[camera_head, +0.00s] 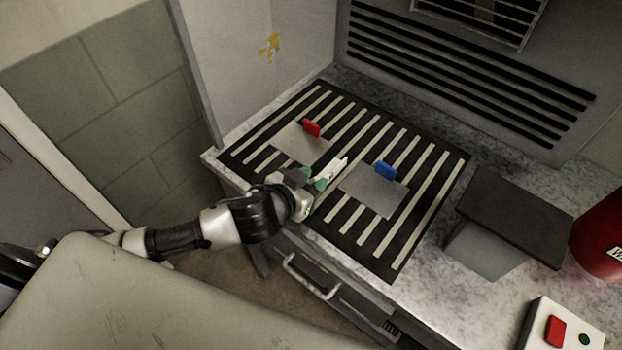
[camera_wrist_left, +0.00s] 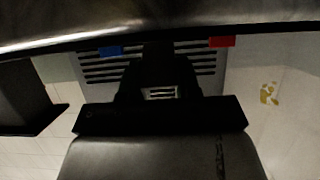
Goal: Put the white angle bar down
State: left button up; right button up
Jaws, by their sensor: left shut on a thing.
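The white angle bar (camera_head: 334,169) is a short pale piece in the head view, partly hidden by the fingers. My left gripper (camera_head: 310,180) reaches in from the left and is shut on its near end. The bar is over the black-and-white slatted surface (camera_head: 392,262), between two grey plates. I cannot tell whether it touches the surface. The left plate (camera_head: 292,145) has a red tab (camera_head: 311,128); the right plate (camera_head: 374,194) has a blue tab (camera_head: 386,170). In the left wrist view I cannot make out the bar. My right gripper is not in view.
A dark-topped block (camera_head: 515,218) stands right of the slats, with a red cylinder (camera_head: 600,238) and a button box (camera_head: 562,336) beyond. A light wall panel (camera_head: 235,60) bounds the left side and a vented wall (camera_head: 470,85) the back. A drawer handle (camera_head: 305,275) is below the front edge.

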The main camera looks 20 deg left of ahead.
pick_arm(q)
jog(key=shift+f, duration=0.2)
jog(key=o, duration=1)
jog(key=shift+c, duration=0.2)
jog(key=shift+r, duration=0.1)
